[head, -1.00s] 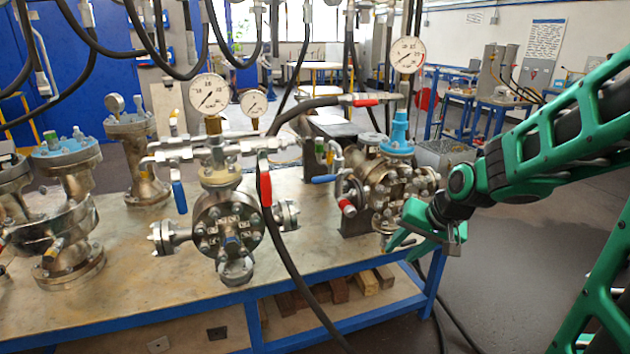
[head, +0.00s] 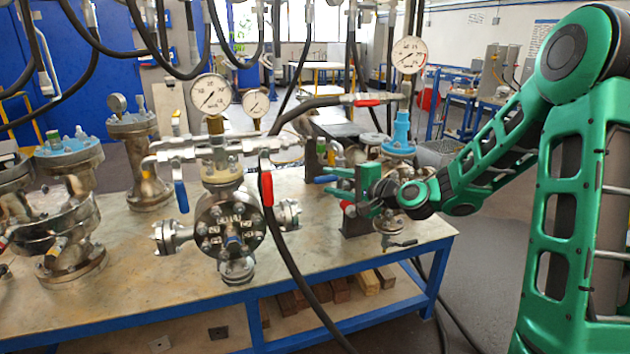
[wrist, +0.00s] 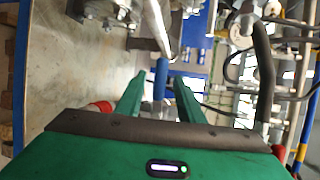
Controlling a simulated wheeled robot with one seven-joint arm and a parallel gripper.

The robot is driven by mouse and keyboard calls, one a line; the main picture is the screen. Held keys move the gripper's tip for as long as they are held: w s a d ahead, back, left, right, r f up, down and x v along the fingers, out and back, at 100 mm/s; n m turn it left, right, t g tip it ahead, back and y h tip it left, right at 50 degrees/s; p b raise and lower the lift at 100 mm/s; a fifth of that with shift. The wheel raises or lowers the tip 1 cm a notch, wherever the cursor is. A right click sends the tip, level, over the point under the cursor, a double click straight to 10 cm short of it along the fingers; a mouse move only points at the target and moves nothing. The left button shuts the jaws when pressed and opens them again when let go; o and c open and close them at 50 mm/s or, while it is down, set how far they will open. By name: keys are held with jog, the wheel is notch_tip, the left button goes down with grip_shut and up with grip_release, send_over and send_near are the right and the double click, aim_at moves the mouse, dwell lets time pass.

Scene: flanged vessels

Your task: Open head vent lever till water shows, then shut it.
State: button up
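My gripper (head: 333,183) is beside the right-hand vessel (head: 398,168), with its green fingers apart and pointing left. A small blue lever (head: 326,179) shows at the fingertips. In the wrist view a blue lever (wrist: 161,76) lies between the two open fingers, on the end of a metal pipe; I cannot tell whether either finger touches it. My wrist hides much of the right-hand vessel's body. Another blue lever (head: 181,196) hangs down at the left of the middle vessel (head: 228,228). No label tells which lever is the head vent. I see no water.
A long red lever (head: 267,188) and a black hose (head: 290,265) stand between the vessels. A hose with a red lever (head: 366,103) runs above my gripper. Pressure gauges (head: 211,94) rise above the bench (head: 130,275). The front of the bench is clear.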

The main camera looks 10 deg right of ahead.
jog(key=x, duration=0.7)
jog(key=shift+w+f, duration=0.1)
grip_shut()
